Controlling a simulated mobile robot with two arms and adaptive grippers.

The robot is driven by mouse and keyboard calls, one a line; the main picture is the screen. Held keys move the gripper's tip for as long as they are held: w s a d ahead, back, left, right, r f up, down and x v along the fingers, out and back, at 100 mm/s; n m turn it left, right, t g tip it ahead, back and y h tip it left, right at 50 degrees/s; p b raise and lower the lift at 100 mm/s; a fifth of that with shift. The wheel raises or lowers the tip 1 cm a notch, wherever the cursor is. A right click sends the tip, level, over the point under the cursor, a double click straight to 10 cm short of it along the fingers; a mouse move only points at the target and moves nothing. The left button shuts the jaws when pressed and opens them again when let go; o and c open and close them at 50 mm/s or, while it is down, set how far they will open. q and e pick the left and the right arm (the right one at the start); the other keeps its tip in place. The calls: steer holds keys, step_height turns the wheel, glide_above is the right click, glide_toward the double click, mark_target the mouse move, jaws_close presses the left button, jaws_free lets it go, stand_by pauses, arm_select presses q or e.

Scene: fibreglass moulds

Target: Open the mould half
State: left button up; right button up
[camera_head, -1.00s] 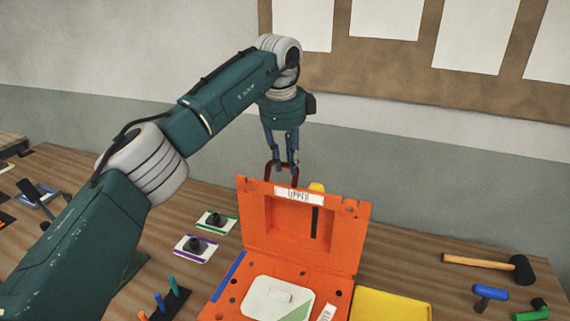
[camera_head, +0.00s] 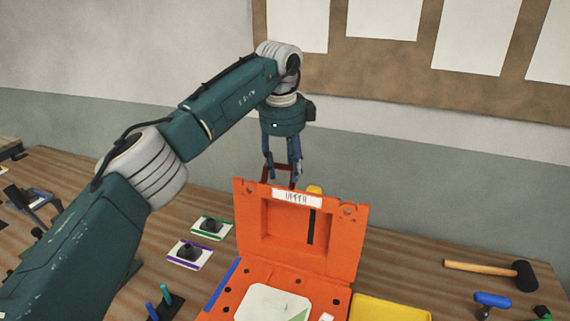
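The orange mould stands open on the bench, its upper half (camera_head: 302,255) upright at the back of the lower half (camera_head: 228,300). The upper half has a white label and a recess. A white piece (camera_head: 270,303) lies on the lower half, cut off by the bottom edge of the view. My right gripper is out of view.
A yellow tray (camera_head: 390,308) sits right of the mould. A black-headed mallet (camera_head: 523,275) and a blue-handled tool (camera_head: 492,299) lie farther right. Cards with dark knobs (camera_head: 211,226) lie left, near blue and green pegs (camera_head: 165,295). The wall stands close behind the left gripper.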

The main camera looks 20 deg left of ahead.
arm_select(q)
steer(key=shift+w+a+r, duration=0.1)
steer(key=shift+w+a, duration=0.05)
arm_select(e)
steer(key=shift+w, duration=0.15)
arm_select(q)
steer(key=shift+r, duration=0.35)
step_height(320, 180, up, 11)
steer(key=s, duration=0.2)
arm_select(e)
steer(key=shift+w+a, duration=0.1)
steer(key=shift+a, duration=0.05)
arm_select(q)
steer(key=shift+s+r, duration=0.1)
